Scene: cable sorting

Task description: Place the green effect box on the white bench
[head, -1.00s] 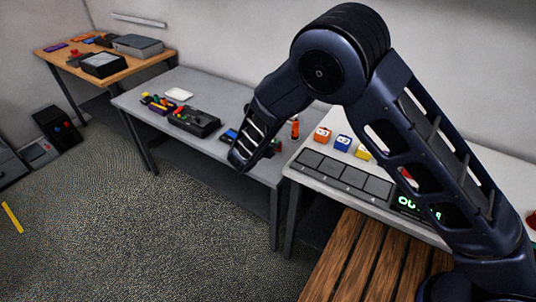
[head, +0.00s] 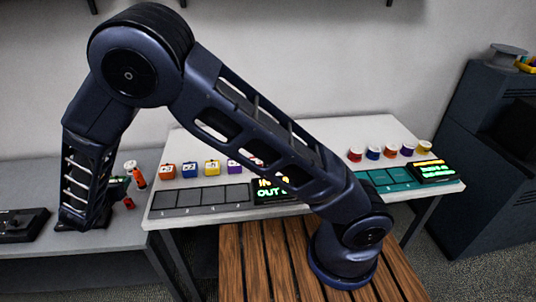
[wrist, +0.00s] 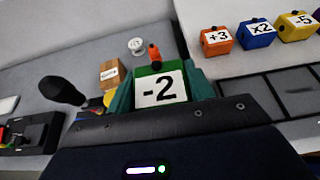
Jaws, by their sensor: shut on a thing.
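The green effect box (wrist: 161,84) carries a white label reading "-2" and shows in the wrist view. My gripper (wrist: 160,88) is shut on it, with a teal finger on each side. The white bench (head: 400,132) stands in the middle of the head view. It also shows at the right of the wrist view (wrist: 222,75). The gripper is over the grey table, left of the bench. In the head view my forearm mostly hides the gripper and box.
On the bench are several coloured boxes (head: 211,167), a dark panel of slots (head: 200,197) and a teal panel (head: 392,181). The grey table (head: 30,180) holds a black device (head: 22,226) and an orange item (head: 138,177). A wooden slatted surface (head: 250,262) lies in front.

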